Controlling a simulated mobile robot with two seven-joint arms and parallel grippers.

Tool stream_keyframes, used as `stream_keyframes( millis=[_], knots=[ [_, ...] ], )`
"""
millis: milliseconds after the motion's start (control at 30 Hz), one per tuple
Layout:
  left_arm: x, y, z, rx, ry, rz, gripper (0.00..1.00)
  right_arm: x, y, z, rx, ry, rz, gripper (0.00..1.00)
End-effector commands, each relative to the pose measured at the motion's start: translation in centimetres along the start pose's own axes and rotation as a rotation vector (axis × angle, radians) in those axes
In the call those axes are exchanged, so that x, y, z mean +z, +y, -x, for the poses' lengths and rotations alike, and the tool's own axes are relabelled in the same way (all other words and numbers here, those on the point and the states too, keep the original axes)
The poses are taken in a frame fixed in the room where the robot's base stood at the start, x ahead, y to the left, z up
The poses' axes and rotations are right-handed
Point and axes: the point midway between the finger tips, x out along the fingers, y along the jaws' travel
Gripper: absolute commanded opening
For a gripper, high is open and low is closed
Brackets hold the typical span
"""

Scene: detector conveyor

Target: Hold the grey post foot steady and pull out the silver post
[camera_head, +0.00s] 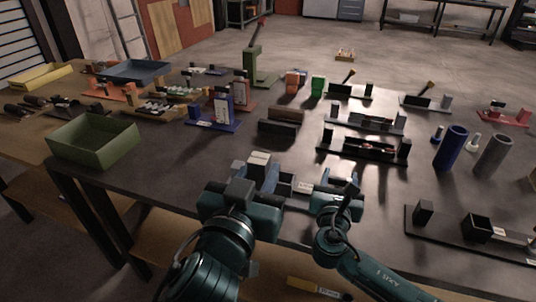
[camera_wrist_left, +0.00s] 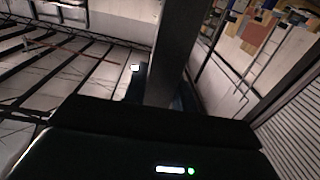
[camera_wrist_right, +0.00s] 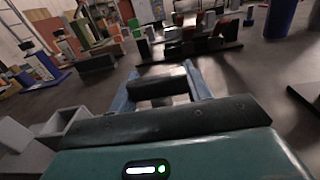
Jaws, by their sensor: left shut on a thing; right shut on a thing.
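My left gripper (camera_head: 262,172) is at the table's front edge, with a pale grey block, perhaps the post foot (camera_head: 259,158), at its tips. In the left wrist view a grey bar (camera_wrist_left: 172,55) rises ahead of the jaws; I cannot tell whether it is post, foot or finger. My right gripper (camera_head: 338,185) is close on the right. The right wrist view shows its blue-grey fingers (camera_wrist_right: 165,85) with a dark piece (camera_wrist_right: 157,84) between them. Grey blocks (camera_wrist_right: 58,122) lie left of them. A short grey piece (camera_head: 284,184) lies between the grippers. The grippers hide most of the post and foot.
A green bin (camera_head: 92,155) stands at the left. Black fixtures (camera_head: 362,150) stand beyond my right gripper. A blue cylinder (camera_head: 451,148) and a grey cylinder (camera_head: 494,155) stand at the right. A long black fixture (camera_head: 445,231) lies at the front right. The table left of my left gripper is clear.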

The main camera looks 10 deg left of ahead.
Motion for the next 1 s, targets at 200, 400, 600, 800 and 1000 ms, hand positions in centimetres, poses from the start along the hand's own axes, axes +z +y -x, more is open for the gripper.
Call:
stream_keyframes(
  millis=[200, 400, 600, 800, 1000],
  knots=[
    [-0.11, -0.01, 0.74, 0.001, 0.002, 0.001, 0.00, -0.13, 0.04, 0.07, 0.001, 0.003, 0.001, 0.01],
    [-0.11, 0.00, 0.72, 0.001, 0.003, 0.001, 0.00, -0.14, 0.04, 0.07, 0.001, 0.003, 0.001, 0.50],
    [-0.11, 0.00, 0.70, 0.001, 0.003, 0.001, 0.00, -0.08, 0.03, 0.04, 0.001, 0.002, 0.001, 0.67],
    [-0.11, 0.00, 0.69, 0.001, 0.003, 0.001, 0.00, -0.03, 0.01, 0.02, 0.000, 0.001, 0.000, 0.74],
    [-0.12, 0.00, 0.69, 0.001, 0.003, 0.001, 0.00, -0.08, 0.02, 0.45, 0.001, 0.001, 0.000, 0.74]
  ],
)
